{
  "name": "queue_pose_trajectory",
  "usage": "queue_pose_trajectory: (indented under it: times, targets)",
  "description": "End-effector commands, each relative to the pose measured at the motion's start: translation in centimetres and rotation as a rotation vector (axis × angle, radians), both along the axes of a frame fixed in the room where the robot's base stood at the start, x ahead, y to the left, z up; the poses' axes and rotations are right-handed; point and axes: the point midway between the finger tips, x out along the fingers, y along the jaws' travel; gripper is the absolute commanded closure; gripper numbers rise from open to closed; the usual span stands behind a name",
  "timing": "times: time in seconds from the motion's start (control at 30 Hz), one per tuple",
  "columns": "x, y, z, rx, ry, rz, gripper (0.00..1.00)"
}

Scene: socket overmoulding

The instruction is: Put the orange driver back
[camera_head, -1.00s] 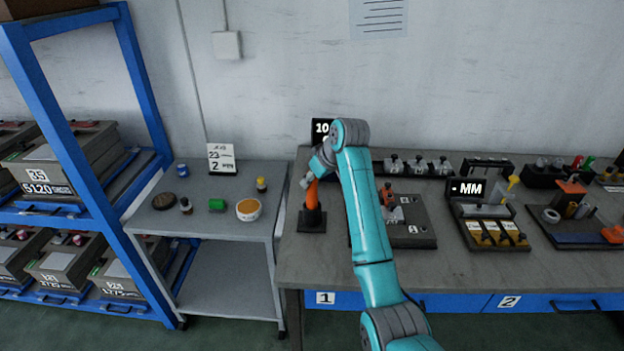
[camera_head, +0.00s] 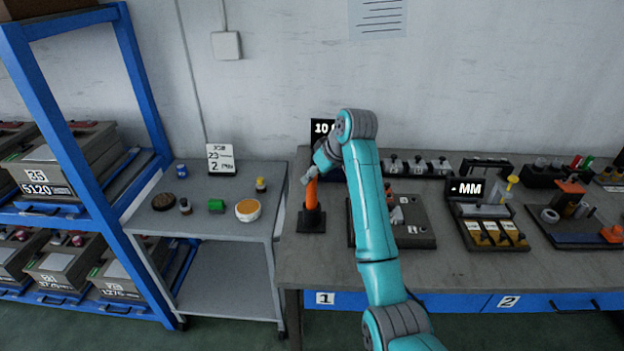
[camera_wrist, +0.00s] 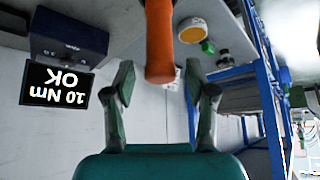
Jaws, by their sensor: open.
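The orange driver (camera_head: 312,193) stands upright in a dark stand (camera_head: 311,221) at the left end of the workbench. My gripper (camera_head: 306,178) is beside the upper part of the driver in the head view. In the wrist view my gripper (camera_wrist: 160,80) has its two fingers spread apart. The fingers hold nothing. The lower part of the driver is out of the wrist view.
A black display (camera_wrist: 54,86) reading "10 Nm OK" stands close behind the driver. A fixture plate (camera_head: 418,232) lies to the right, partly behind my arm. A grey cart (camera_head: 170,222) with several small containers stands left of the bench. The space above the cart is free.

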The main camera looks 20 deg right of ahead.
Motion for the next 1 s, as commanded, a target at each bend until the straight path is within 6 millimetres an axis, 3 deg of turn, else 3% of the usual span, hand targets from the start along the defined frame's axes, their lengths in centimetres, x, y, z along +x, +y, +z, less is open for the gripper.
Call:
queue_pose_trajectory:
  times: [0.2,0.4,0.6,1.0]
  targets:
    - [-2.1,-1.2,3.9,-0.001,-0.005,-0.001,0.44]
    - [-3.6,-1.9,6.3,-0.001,-0.003,-0.001,0.44]
    - [-4.2,-2.2,7.3,0.0,-0.001,-0.001,0.44]
    - [-4.3,-2.2,7.4,0.0,0.0,0.0,0.44]
